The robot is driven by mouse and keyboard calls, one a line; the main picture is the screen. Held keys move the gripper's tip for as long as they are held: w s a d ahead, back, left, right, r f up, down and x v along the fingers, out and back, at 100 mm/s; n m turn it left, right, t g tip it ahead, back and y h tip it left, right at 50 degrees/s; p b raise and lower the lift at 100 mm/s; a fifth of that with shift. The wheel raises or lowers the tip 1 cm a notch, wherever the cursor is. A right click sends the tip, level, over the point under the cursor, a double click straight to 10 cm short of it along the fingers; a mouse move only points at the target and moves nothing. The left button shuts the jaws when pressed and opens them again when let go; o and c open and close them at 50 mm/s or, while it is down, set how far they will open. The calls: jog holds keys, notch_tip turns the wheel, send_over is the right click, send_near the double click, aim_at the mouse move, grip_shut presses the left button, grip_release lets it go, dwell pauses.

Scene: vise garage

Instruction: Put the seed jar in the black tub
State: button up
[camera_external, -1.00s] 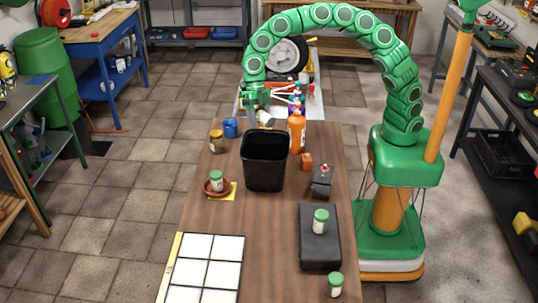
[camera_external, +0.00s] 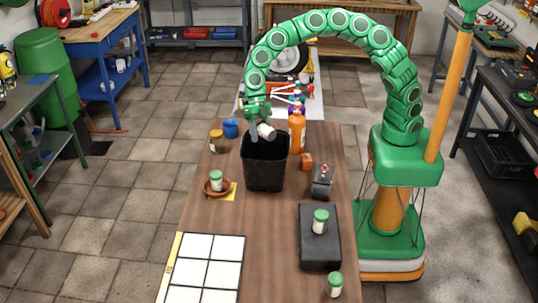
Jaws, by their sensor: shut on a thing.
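The black tub (camera_external: 265,172) stands open and upright near the far end of the wooden table. My gripper (camera_external: 257,129) is shut on a small pale jar (camera_external: 267,132), taken to be the seed jar. It holds the jar tilted, at the back rim of the tub, over its opening. The jar's lid and label are not clear, and the fingers partly hide it. Three similar white jars with green lids stand elsewhere: one on a brown saucer (camera_external: 216,180), one on a dark block (camera_external: 320,223), one at the front right (camera_external: 335,284).
An orange bottle (camera_external: 297,133) stands close to the tub's back right. A blue mug (camera_external: 231,128) and a brown-lidded jar (camera_external: 216,140) are at its left. An orange block (camera_external: 306,161) and a dark device (camera_external: 322,182) lie right. A white gridded panel (camera_external: 207,265) is at front left.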

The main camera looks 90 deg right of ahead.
jog(key=shift+f, duration=2.75)
jog(key=o, duration=1.1)
notch_tip(320, 180, up, 7)
jog(key=shift+f, duration=0.1)
